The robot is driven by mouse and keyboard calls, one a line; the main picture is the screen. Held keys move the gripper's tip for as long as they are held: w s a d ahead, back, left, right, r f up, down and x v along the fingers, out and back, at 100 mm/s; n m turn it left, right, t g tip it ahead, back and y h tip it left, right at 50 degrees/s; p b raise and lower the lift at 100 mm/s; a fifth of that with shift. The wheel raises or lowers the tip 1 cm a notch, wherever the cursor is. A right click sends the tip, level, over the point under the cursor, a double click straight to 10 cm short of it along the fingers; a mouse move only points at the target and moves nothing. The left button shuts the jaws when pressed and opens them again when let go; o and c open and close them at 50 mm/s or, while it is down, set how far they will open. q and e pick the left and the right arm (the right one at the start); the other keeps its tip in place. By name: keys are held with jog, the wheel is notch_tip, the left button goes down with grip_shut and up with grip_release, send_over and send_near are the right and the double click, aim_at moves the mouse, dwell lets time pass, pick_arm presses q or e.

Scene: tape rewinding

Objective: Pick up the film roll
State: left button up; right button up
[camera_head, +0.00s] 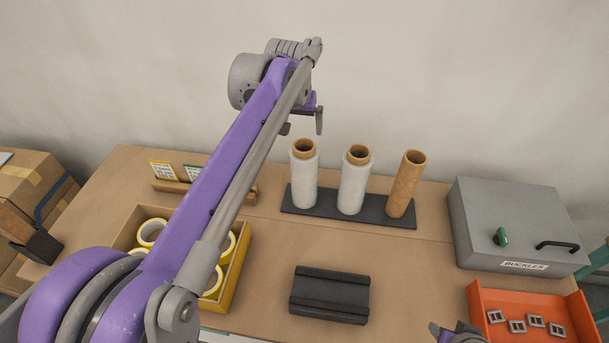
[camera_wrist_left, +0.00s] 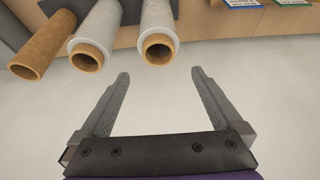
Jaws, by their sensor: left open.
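Two white film rolls with brown cores, the left one (camera_head: 304,185) and the middle one (camera_head: 353,187), stand upright on a dark base (camera_head: 335,213). A bare brown tube (camera_head: 405,186) stands on the base's right end. My left gripper (camera_head: 302,124) is open and empty, above and behind the left roll. In the left wrist view, its fingers (camera_wrist_left: 160,73) point toward the left roll (camera_wrist_left: 158,22), whose open end lies just beyond the tips, not between them. The middle roll (camera_wrist_left: 98,33) and the bare tube (camera_wrist_left: 50,44) also show there. My right gripper (camera_head: 456,334) is cut off at the bottom edge.
A tape crate (camera_head: 237,270) is partly hidden behind my left arm. A black block (camera_head: 330,294) lies in front of the rolls. A grey buckle case (camera_head: 515,225) and an orange tray (camera_head: 520,300) are at right. The wall stands close behind the table.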

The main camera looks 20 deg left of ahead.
pick_arm(q)
send_near(304, 144)
jog(key=s, duration=0.1)
jog(key=shift+s+d+x, duration=0.1)
jog(key=shift+d+x, duration=0.05)
jog(key=shift+x, duration=0.9)
jog(key=shift+s+d+x, duration=0.1)
jog(key=shift+d+x, duration=0.05)
jog(key=shift+x, duration=0.9)
jog(key=shift+s+d+x, duration=0.1)
jog(key=shift+d+x, duration=0.05)
jog(key=shift+x, duration=0.9)
jog(key=shift+f, duration=0.15)
jog(key=shift+c, duration=0.3)
grip_shut()
